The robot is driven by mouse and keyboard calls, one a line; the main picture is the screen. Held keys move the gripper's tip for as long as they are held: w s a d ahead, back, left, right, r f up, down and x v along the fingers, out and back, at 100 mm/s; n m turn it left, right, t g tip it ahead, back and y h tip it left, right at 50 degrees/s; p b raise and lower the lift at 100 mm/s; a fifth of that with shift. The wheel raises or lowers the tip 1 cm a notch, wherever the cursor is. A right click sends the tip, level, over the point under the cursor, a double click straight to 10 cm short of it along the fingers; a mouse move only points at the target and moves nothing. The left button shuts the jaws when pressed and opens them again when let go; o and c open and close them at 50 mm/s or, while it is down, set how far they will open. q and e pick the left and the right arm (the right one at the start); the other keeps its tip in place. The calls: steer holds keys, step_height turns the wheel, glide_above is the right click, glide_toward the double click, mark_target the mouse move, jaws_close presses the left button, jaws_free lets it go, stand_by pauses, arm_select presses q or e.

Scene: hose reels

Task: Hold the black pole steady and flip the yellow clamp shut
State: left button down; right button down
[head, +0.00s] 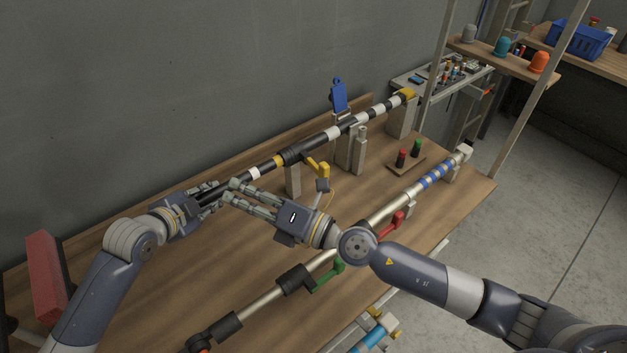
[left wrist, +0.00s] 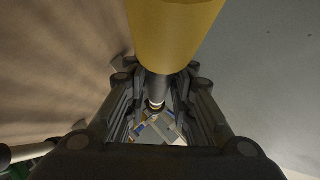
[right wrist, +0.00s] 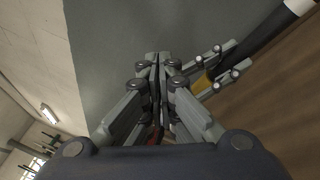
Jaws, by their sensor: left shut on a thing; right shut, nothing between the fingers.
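The black pole (head: 325,137) with white bands runs from my left gripper up to the far right, resting on wooden posts. My left gripper (head: 212,191) is shut around its near left end; the pole also passes between the fingers in the left wrist view (left wrist: 157,88), beside a yellow section (left wrist: 175,35). The yellow clamp (head: 318,167) sits at a black collar mid-pole, its lever sticking out from the pole. My right gripper (head: 232,191) is shut and empty, fingertips near the pole between my left gripper and the clamp. Its closed fingers (right wrist: 158,62) show in the right wrist view.
A second pole (head: 375,218) with red and green (head: 328,277) levers lies in front, under my right arm. A blue tag (head: 338,96) stands behind the black pole. A small block with red and green knobs (head: 406,164) is at right. The wall is close behind.

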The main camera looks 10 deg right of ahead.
mark_target(316, 164)
steer(key=s+d+f+m+t+h, duration=0.1)
steer(key=d+f+m+t+h, duration=0.2)
steer(key=d+m+h, duration=0.3)
steer(key=s+d+f+m+t+h, duration=0.2)
steer(key=d+f+m+t+h, duration=0.1)
steer(key=d+f+m+h, duration=0.2)
steer(key=d+m+h, duration=0.2)
steer(key=m, duration=0.2)
steer(key=shift+s+d+f, duration=0.15)
steer(key=shift+s, duration=0.15)
steer(key=w+d, duration=0.2)
steer(key=w, duration=0.9)
steer(key=shift+w+d, duration=0.25)
